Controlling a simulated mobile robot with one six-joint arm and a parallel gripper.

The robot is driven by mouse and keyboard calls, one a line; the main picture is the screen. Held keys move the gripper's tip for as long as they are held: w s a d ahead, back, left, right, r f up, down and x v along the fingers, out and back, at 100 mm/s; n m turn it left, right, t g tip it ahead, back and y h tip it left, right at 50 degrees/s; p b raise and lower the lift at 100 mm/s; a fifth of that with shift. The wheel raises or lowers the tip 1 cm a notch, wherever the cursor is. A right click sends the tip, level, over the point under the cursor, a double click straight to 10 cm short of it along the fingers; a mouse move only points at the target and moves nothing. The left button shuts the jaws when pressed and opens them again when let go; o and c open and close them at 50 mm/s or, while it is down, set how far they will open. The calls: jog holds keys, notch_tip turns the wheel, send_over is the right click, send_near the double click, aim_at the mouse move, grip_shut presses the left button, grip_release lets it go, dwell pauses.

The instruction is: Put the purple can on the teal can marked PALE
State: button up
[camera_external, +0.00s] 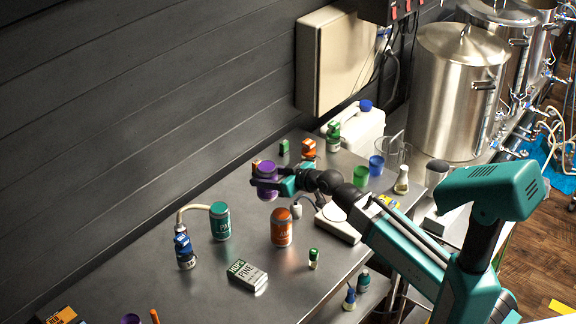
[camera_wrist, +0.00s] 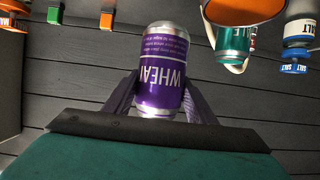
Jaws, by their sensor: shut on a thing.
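The purple can (camera_external: 266,172) is between the jaws of my gripper (camera_external: 268,184), which is shut on it. In the wrist view the purple can (camera_wrist: 164,72) fills the space between the dark fingers (camera_wrist: 158,92), and its WHEAT label appears upside down. The teal can (camera_external: 220,224) stands upright on the bench, left of and nearer than my gripper. Its label is too small to read surely. In the wrist view the teal can (camera_wrist: 234,42) is at upper right, partly hidden by an orange can. Its top is bare in the external view.
The orange can (camera_external: 282,230) stands right of the teal can. A blue-labelled bottle (camera_external: 184,250) and a curved hose (camera_external: 186,212) are on its left. A green-and-white box (camera_external: 247,275) and a small green-capped vial (camera_external: 313,259) are in front. Glassware and steel kettles stand at right.

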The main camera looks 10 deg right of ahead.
jog(key=s+a+r+n+g+y+b, duration=0.1)
jog(key=s+r+b, duration=0.1)
jog(key=s, duration=0.6)
jog(key=s+a+r+n+g+b, duration=0.1)
jog(key=s+a+r+b, duration=0.1)
jog(key=s+r, duration=0.3)
jog(key=s+b, duration=0.1)
jog(key=s, duration=0.2)
jog(key=shift+y, duration=0.4)
jog(key=shift+w+a, duration=0.1)
jog(key=shift+w, duration=0.05)
jog(key=w+a+f+p, duration=0.1)
jog(key=w+a+p, duration=0.9)
jog(key=a+p, duration=0.1)
jog(key=shift+f, duration=0.25)
dwell(0.3)
jog(key=shift+a, duration=0.15)
jog(key=shift+w+a+f+p, duration=0.15)
jog(key=shift+f+p, duration=0.35)
jog(key=shift+f, duration=0.4)
jog(key=shift+w+a+f+p, duration=0.1)
jog(key=shift+f+p, duration=0.35)
jog(key=shift+f, duration=0.45)
